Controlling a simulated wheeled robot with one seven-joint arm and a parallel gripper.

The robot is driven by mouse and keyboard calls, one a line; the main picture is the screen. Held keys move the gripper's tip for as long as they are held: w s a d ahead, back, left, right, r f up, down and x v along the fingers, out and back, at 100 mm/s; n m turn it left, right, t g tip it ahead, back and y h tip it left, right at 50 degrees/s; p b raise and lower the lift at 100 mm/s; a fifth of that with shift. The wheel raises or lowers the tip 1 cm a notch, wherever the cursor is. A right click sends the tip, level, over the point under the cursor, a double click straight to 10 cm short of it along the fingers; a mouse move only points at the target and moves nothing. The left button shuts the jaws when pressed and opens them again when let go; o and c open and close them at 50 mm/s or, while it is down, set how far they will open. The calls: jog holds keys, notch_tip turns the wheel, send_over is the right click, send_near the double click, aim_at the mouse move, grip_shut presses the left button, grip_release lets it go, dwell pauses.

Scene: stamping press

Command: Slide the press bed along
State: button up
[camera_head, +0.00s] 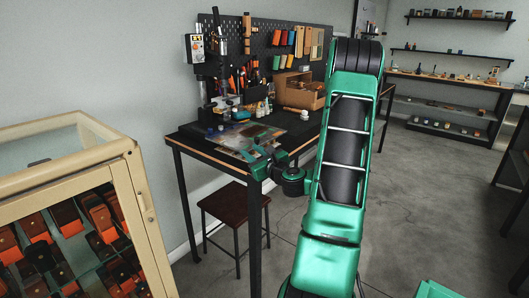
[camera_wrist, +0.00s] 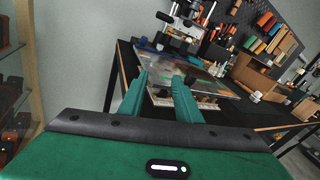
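The stamping press (camera_head: 212,72) stands upright at the back left of the black workbench, against the wall. Its lower part, with the press bed (camera_head: 226,103), shows small above the bench top; details of the bed are too small to tell. In the wrist view the press (camera_wrist: 178,22) is at the top, beyond my fingers. My gripper (camera_wrist: 161,80) is open, its two green fingers apart with nothing clearly between them. In the head view my gripper (camera_head: 262,158) is over the bench's front edge, well short of the press.
A sheet or mat (camera_head: 240,136) lies on the workbench (camera_head: 290,122) between my gripper and the press. A wooden organiser (camera_head: 300,90) stands on the right of the bench. A stool (camera_head: 236,206) is below. A glass-topped display case (camera_head: 135,190) stands at the left.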

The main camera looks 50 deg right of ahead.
aim_at(257, 141)
jog(key=s+d+m+h, duration=0.2)
jog(key=d+m+h, duration=0.1)
jog(key=d+m, duration=0.15)
jog(key=x, duration=0.7)
jog(key=shift+w+d+f, duration=0.1)
jog(key=shift+d+f, duration=0.05)
jog(key=shift+d, duration=0.2)
jog(key=shift+w+d, duration=0.15)
jog(key=shift+w, duration=0.05)
jog(key=shift+c, duration=1.1)
jog(key=shift+f, duration=0.1)
grip_shut()
